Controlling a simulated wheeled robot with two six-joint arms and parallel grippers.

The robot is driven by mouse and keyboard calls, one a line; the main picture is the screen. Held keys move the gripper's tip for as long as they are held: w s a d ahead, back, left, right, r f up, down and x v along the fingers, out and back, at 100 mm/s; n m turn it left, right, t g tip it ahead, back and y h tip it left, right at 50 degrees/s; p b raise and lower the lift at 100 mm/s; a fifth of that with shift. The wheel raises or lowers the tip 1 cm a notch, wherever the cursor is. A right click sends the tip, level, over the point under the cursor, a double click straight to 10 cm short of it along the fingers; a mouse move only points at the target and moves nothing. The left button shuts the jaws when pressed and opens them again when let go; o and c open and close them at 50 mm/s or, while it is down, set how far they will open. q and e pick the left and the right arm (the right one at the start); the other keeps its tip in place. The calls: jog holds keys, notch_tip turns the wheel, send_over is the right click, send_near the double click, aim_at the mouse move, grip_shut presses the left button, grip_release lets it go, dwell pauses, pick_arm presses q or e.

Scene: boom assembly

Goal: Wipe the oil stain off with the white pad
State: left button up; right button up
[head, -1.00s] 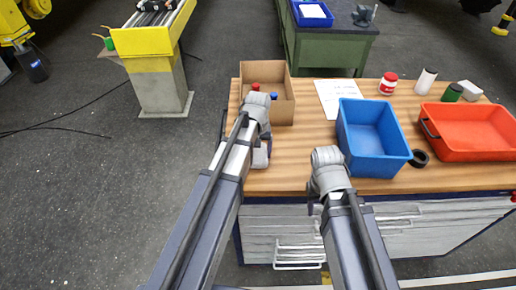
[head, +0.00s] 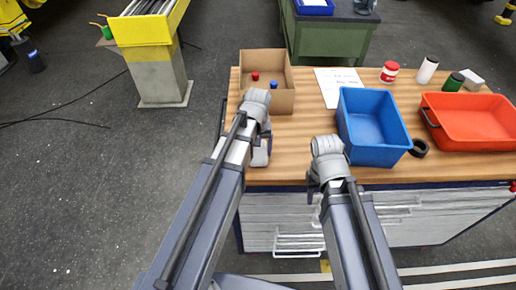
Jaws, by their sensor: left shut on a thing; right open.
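My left gripper (head: 259,160) is low over the left front of the wooden bench, below the cardboard box. It is shut on a pale thing, which seems to be the white pad (head: 261,153). The wrist hides most of it, so its outline is unclear. I cannot tell whether it touches the bench top. My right gripper (head: 313,189) is open at the bench's front edge, left of the blue bin, with its fingers partly hidden by the wrist. I cannot make out an oil stain in this view.
The cardboard box (head: 284,101) holds a red and a blue item. A paper sheet (head: 338,82), blue bin (head: 386,152), black tape roll (head: 419,148) and red tray (head: 478,143) stand rightward. Several containers and a white block (head: 472,79) line the back. Bare wood (head: 308,125) lies between the grippers.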

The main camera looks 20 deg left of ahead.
pick_arm(q)
jog(key=shift+w+a+f, duration=0.1)
jog(key=shift+w+a, duration=0.15)
jog(key=shift+w, duration=0.65)
jog(key=shift+w+a, duration=0.25)
jog(key=shift+w, duration=0.65)
jog(key=shift+w+a, duration=0.25)
jog(key=shift+w, duration=0.75)
jog(key=shift+w+a, duration=0.25)
jog(key=shift+w, duration=0.7)
jog(key=shift+s, duration=0.1)
notch_tip(320, 180, up, 6)
jog(key=p, duration=0.6)
